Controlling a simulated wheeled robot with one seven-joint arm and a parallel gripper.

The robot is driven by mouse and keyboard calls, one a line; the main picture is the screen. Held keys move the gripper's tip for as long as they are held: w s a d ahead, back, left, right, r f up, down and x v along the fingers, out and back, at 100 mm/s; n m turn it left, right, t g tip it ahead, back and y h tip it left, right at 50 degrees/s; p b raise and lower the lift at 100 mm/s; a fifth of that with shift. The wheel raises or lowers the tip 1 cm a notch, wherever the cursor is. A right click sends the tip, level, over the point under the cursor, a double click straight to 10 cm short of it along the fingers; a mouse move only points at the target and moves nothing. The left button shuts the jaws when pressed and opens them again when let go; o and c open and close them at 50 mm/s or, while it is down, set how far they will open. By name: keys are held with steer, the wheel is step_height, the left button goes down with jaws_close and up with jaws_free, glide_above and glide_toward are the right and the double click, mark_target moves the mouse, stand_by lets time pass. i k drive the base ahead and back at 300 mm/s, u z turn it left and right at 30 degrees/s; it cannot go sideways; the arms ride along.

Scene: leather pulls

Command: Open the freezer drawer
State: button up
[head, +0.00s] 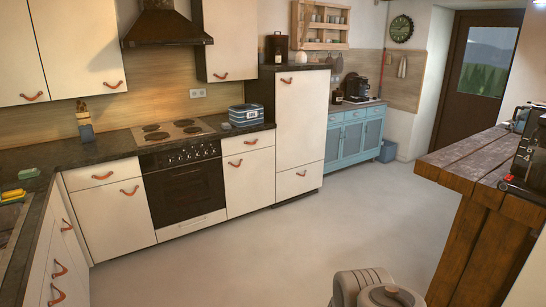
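The tall white fridge-freezer cabinet (301,125) stands at the right end of the kitchen run. Its lower front panel, which looks like the freezer drawer (297,184), sits flush and shut near the floor. A small leather pull (301,173) is at the top of this panel. The tall door above it is also shut and has its own leather pull (287,80). My gripper is not in view. Only rounded grey parts of my own body show at the bottom, well apart from the cabinet.
Open grey floor (260,245) lies before the cabinet. A wooden counter (470,165) juts in at the right. White cupboards and a black oven (185,188) stand left of the cabinet. A blue sideboard (355,138) stands beyond it, with a blue bin (387,151) beside it.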

mark_target(289, 183)
steer(key=z, duration=0.3)
steer(key=i, duration=3.2)
steer(key=u, duration=0.6)
steer(key=i, duration=1.9)
steer(key=u, duration=0.5)
steer(key=i, duration=0.55)
steer(key=z, duration=0.05)
